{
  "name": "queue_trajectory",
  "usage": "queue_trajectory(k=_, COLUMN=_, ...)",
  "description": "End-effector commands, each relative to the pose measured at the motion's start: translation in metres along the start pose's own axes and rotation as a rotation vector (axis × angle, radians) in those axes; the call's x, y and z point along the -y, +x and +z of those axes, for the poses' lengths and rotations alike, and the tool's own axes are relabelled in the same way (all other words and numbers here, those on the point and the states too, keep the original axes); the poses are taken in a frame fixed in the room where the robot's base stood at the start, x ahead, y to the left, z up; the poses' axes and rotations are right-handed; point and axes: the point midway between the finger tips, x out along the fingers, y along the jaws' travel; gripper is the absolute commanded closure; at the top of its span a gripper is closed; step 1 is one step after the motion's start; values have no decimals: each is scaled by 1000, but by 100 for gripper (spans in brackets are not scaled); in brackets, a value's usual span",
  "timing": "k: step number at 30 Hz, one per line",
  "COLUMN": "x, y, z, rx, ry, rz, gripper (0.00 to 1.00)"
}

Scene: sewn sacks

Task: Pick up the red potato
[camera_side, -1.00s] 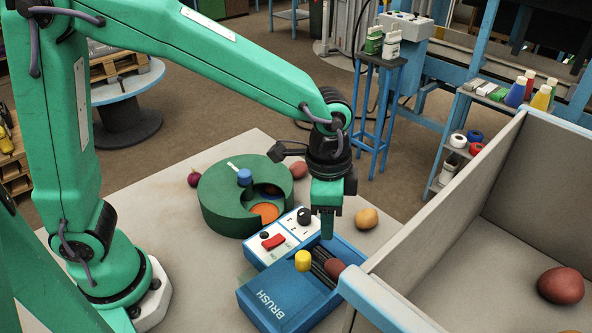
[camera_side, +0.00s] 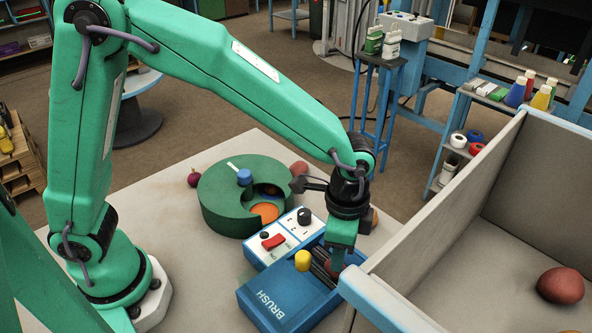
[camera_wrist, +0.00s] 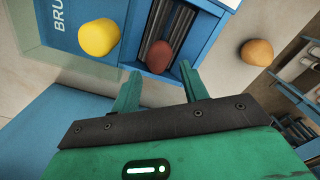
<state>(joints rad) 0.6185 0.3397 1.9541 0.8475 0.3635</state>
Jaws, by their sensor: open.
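A dark red potato (camera_wrist: 159,57) lies in the slotted compartment of the blue BRUSH box (camera_wrist: 62,28). In the side view, the potato (camera_side: 336,268) shows only in part below my gripper (camera_side: 341,256). In the wrist view, my gripper (camera_wrist: 160,78) is open. Its fingertips stand to either side of the potato's near edge, with nothing held. I cannot tell whether a finger touches it. Another red potato (camera_side: 561,286) lies in the grey bin (camera_side: 480,205). A reddish round thing (camera_side: 299,169) sits behind the green drum (camera_side: 222,200).
A yellow lump (camera_wrist: 99,37) sits at the blue box, left of the red potato. A tan potato (camera_wrist: 257,52) lies on the table to the right. A switch panel (camera_side: 283,240) adjoins the box. The bin wall stands close on the right.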

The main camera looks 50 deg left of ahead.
Motion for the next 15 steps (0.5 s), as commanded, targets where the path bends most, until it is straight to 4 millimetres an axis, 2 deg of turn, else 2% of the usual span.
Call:
queue_trajectory(k=7, x=-1, y=9, z=2, rx=3, ry=0, rz=1, gripper=56)
queue_trajectory(k=15, x=-1, y=40, z=4, rx=3, ry=0, rz=1, gripper=56)
